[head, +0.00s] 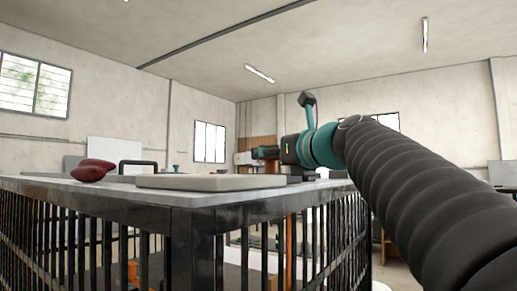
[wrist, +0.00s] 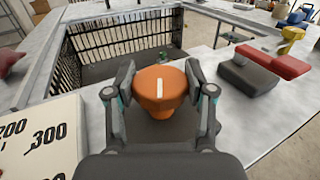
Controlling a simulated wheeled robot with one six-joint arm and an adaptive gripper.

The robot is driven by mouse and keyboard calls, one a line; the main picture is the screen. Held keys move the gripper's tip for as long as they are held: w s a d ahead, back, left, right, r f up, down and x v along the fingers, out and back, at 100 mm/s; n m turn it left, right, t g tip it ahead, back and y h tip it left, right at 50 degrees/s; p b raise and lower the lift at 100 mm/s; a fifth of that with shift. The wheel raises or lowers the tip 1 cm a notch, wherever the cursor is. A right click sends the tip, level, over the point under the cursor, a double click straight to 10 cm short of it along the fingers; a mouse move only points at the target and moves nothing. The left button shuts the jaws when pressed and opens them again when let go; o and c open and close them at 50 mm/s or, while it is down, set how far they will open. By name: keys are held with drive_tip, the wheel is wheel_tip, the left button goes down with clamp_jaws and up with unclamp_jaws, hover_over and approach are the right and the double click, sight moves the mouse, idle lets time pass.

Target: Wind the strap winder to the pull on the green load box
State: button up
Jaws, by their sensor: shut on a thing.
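The strap winder shows in the wrist view as an orange knob (wrist: 160,88) with a white line on its top. It stands on the grey bench top. My gripper (wrist: 161,90) has its two dark pads on the left and right sides of the knob and is shut on it. The white line points roughly up and down in the picture. In the head view my gripper (head: 268,154) is low over the bench's far side. A small green thing (wrist: 164,56) shows beyond the knob; I cannot tell whether it is part of the green load box. No pull reading is clear.
A pale plate (wrist: 40,135) marked 200 and 300 lies left of the knob. A black barred cage (wrist: 120,42) is beyond it. Dark and red blocks (wrist: 258,70) lie to the right. In the head view a dark red object (head: 92,170) sits on the bench.

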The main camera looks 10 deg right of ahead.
drive_tip(key=shift+m+t+h, duration=0.4)
drive_tip(key=shift+m+h, duration=0.6)
drive_tip(key=shift+h, duration=0.5)
drive_tip(key=o, duration=1.2)
drive_tip(key=shift+s, duration=0.1)
drive_tip(key=s, duration=0.4)
drive_tip(key=s+d, duration=0.1)
drive_tip(key=s, duration=0.2)
drive_tip(key=s+d, duration=0.1)
drive_tip(key=s, duration=0.3)
drive_tip(key=shift+s, duration=0.3)
